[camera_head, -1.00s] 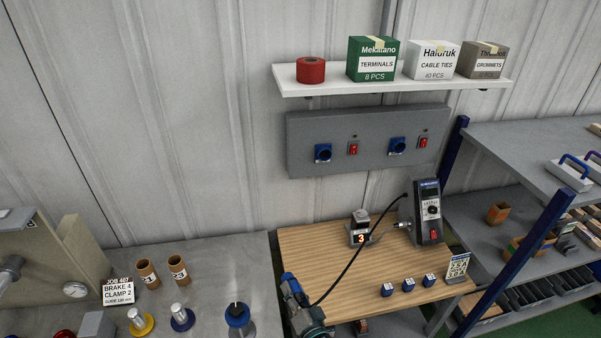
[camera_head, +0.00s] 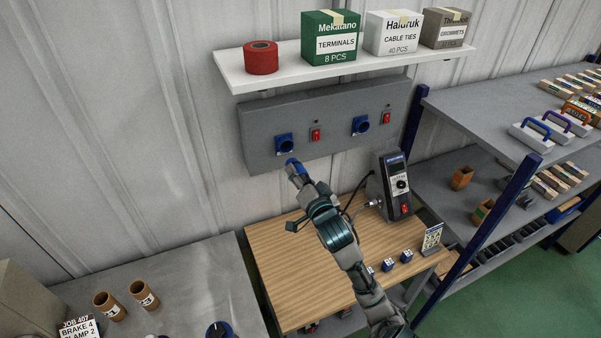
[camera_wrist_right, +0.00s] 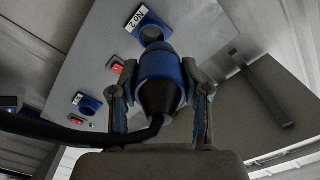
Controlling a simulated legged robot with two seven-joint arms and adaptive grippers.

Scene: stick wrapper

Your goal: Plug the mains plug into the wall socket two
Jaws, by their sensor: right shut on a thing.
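The blue mains plug (camera_head: 292,163) is held in my right gripper (camera_head: 297,174), just below the left blue socket (camera_head: 285,143) on the grey wall panel. In the right wrist view the plug (camera_wrist_right: 160,72) sits between the two fingers, its black cable leaving the near end. The gripper (camera_wrist_right: 160,95) is shut on it. The socket ahead (camera_wrist_right: 152,34) carries a "No 2" label, upside down there. Its opening is visible and the plug is outside it; the exact gap is hard to judge. My left gripper is not in view.
Another blue socket (camera_head: 360,125) and red switches (camera_head: 316,134) share the panel. A shelf (camera_head: 345,62) with boxes and red tape hangs above. A black device (camera_head: 397,186) stands right of my arm on the wooden bench (camera_head: 272,262); a cable lies nearby.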

